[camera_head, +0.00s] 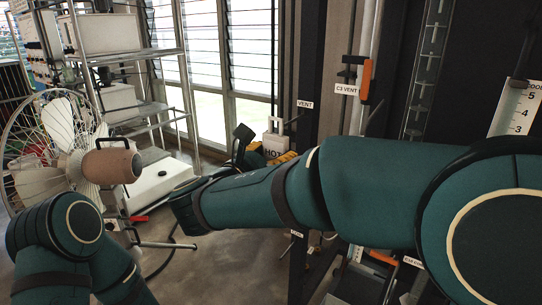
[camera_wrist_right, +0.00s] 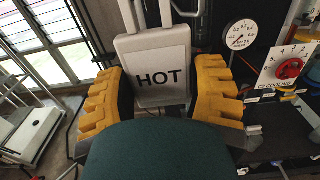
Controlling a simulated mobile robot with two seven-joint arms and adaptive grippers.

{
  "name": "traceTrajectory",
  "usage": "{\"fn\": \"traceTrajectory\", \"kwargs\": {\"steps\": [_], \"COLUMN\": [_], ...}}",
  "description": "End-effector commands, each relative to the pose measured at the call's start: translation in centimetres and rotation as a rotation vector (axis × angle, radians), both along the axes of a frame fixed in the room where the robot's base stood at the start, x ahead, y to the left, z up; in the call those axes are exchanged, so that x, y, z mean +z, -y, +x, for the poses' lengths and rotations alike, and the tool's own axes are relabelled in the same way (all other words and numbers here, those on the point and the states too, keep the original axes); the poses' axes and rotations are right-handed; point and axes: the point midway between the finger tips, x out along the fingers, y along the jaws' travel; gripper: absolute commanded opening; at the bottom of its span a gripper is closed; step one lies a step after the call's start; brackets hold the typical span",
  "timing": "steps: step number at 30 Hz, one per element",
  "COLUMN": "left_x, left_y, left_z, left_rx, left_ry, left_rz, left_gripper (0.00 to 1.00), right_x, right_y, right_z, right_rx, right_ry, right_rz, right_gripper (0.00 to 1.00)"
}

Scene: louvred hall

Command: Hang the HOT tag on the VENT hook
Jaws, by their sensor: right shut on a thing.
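The HOT tag (camera_head: 276,144) is a pale plate with black lettering, upright near the middle of the head view. It also fills the upper middle of the right wrist view (camera_wrist_right: 152,58). My right gripper (camera_head: 266,157) is shut on it, with a yellow finger at each side in the wrist view (camera_wrist_right: 164,88). The VENT label (camera_head: 305,104) is on a dark post just right of and above the tag. The hook itself is hard to make out, and I cannot tell whether the tag's top touches it. My left gripper is not in view.
A C3 VENT label (camera_head: 346,89) with an orange handle (camera_head: 366,80) is right of the post. A round gauge (camera_wrist_right: 240,35) and red handwheel (camera_wrist_right: 289,69) are right of the tag. A caged fan (camera_head: 50,150) and metal shelving (camera_head: 150,55) stand left.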

Motion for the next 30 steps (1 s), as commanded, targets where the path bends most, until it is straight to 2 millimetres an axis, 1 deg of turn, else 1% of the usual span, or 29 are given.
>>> {"fn": "traceTrajectory", "kwargs": {"steps": [30], "left_x": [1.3], "left_y": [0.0], "left_z": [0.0], "left_rx": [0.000], "left_ry": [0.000], "left_rz": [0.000], "left_gripper": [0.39], "right_x": [0.0], "right_y": [2.7], "right_z": [3.8], "right_rx": [-0.001], "right_ry": [-0.001], "right_rz": [0.001], "right_gripper": [0.14]}}
